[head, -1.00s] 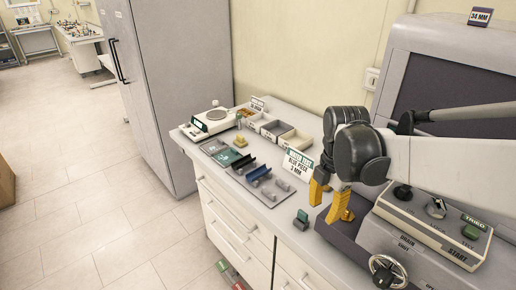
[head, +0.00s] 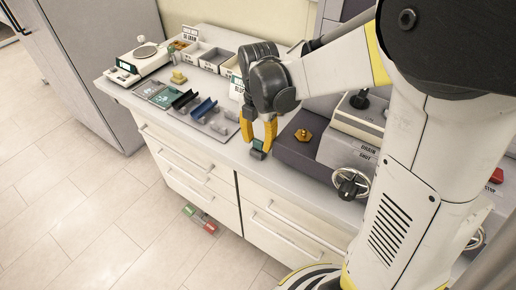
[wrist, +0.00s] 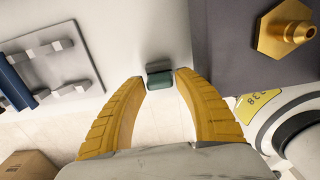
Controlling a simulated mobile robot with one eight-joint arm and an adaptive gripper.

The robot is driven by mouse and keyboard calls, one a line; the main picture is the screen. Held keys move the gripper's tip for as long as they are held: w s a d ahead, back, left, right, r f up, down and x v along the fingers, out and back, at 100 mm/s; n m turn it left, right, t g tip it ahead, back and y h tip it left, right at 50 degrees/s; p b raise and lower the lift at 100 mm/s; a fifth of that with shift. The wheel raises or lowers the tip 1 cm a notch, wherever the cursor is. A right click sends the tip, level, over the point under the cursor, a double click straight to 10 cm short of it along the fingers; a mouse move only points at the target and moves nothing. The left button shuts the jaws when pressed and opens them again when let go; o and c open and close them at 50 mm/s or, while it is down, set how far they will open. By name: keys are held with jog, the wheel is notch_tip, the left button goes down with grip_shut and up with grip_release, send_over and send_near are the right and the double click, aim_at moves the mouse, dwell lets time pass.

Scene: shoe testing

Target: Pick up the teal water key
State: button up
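The teal water key (head: 257,149) is a small dark teal block with a grey part, near the front edge of the counter. In the wrist view it (wrist: 160,88) lies between and slightly beyond my fingertips. My gripper (head: 259,140) points down at it with its yellow fingers spread, one on each side. In the wrist view the fingers (wrist: 160,78) are apart, with visible gaps between them and the key. I cannot tell how far above the counter the tips are.
A purple-grey slab (head: 296,150) with a brass hex fitting (head: 303,135) stands close on the right. A grey board (head: 195,118) with a blue holder (head: 204,108) lies to the left. The counter's front edge drops to drawers (head: 200,170).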

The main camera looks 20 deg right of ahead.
jog(key=shift+f, duration=0.8)
jog(key=shift+r, duration=0.1)
jog(key=c, duration=0.8)
grip_shut()
jog(key=shift+o, duration=0.4)
grip_release()
